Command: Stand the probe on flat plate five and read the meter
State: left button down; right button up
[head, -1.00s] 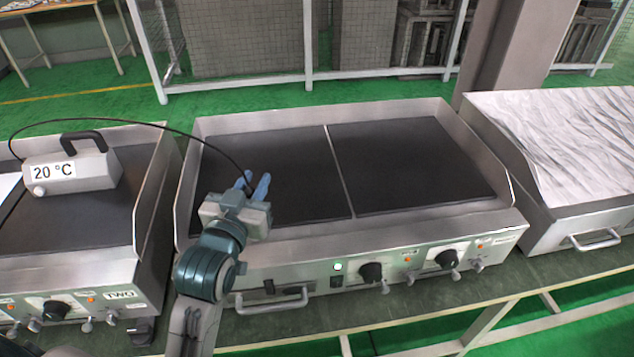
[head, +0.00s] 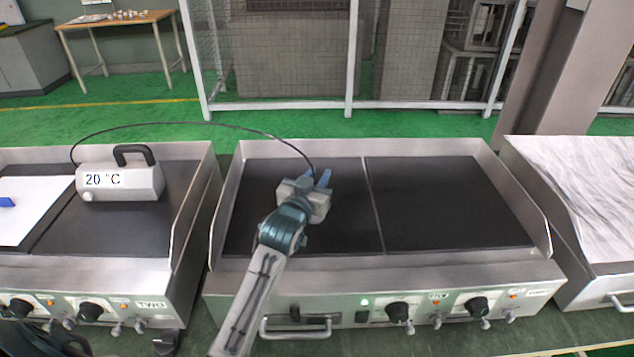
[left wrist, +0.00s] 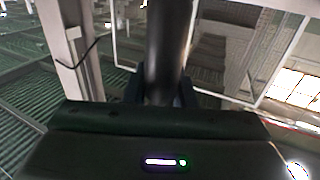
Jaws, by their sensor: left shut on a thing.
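My left gripper (head: 322,177) has blue fingertips and is over the left dark plate (head: 345,225) of the middle griddle. It is shut on the probe, a dark cylinder (left wrist: 168,50) between the fingers in the left wrist view. In the head view the gripper hides the probe's lower end, so I cannot tell whether it touches the plate. A thin black cable (head: 215,124) runs from the gripper to the grey meter (head: 140,182), which reads 20 °C. My right gripper is not in view.
The meter stands on the left griddle (head: 110,237), labelled TWO, beside a white sheet (head: 30,222). The middle griddle's right dark plate (head: 445,200) is bare. Raised steel walls (head: 520,195) edge the middle griddle. A griddle with a pale, streaked top (head: 580,185) stands at right.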

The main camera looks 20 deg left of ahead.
pick_arm(q)
notch_tip(320, 180, down, 2)
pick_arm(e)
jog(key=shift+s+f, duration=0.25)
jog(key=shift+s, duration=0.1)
pick_arm(q)
jog(key=shift+f, duration=0.1)
jog(key=c, duration=1.5)
grip_release()
jog(key=o, duration=0.3)
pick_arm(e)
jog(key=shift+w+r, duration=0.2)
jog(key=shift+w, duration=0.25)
pick_arm(q)
jog(key=shift+s+d, duration=0.1)
jog(key=shift+s, duration=1.05)
jog(key=s, duration=0.3)
jog(key=s+b, duration=0.1)
jog(key=s, duration=0.6)
jog(key=shift+d, duration=0.25)
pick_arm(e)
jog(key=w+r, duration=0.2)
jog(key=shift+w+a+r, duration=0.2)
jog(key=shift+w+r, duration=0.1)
